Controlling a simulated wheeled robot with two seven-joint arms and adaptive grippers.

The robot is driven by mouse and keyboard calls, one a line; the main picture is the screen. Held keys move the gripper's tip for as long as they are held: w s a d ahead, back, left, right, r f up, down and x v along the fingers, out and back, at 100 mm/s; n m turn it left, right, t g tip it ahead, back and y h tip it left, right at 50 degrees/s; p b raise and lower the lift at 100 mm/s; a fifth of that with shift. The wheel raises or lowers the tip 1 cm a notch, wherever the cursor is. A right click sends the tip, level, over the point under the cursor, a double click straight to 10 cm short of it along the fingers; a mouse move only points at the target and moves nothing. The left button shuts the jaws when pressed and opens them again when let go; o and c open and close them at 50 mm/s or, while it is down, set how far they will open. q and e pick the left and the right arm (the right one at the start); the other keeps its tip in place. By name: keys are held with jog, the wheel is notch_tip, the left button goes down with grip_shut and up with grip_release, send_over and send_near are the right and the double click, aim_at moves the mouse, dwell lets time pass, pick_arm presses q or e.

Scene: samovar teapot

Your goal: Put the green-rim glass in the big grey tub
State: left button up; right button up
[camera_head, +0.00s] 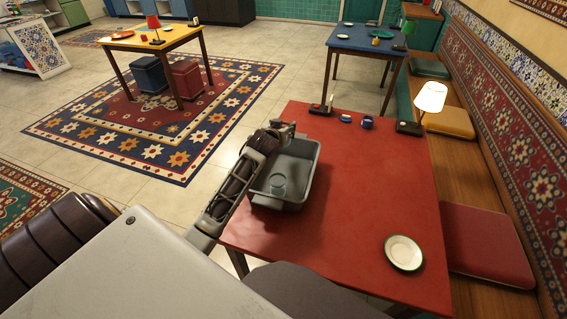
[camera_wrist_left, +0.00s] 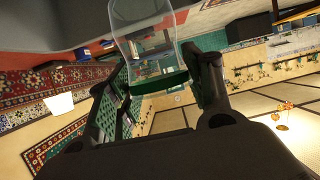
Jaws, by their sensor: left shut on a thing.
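The big grey tub (camera_head: 309,168) stands at the left side of the red table. In the left wrist view, the green-rim glass (camera_wrist_left: 146,38) is between the fingers of my left gripper (camera_wrist_left: 160,95), with its green rim near them. My left gripper (camera_head: 284,129) is shut on it and is at the far end of the tub in the head view. The held glass cannot be made out there. My right gripper is not in view.
The red table (camera_head: 350,210) is clear in its middle. A white plate with a dark rim (camera_head: 404,252) lies at the front right. A white lamp (camera_head: 431,97), a blue cup (camera_head: 367,122) and small items stand along the back edge. A cushioned bench (camera_head: 484,243) runs along the right.

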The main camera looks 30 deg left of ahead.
pick_arm(q)
notch_tip(320, 180, down, 5)
jog(key=shift+r, duration=0.2)
jog(key=shift+f+b, duration=0.3)
jog(key=shift+f, duration=0.15)
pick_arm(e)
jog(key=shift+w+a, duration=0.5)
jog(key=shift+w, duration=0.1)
pick_arm(q)
notch_tip(320, 180, down, 2)
jog(key=shift+f, duration=0.85)
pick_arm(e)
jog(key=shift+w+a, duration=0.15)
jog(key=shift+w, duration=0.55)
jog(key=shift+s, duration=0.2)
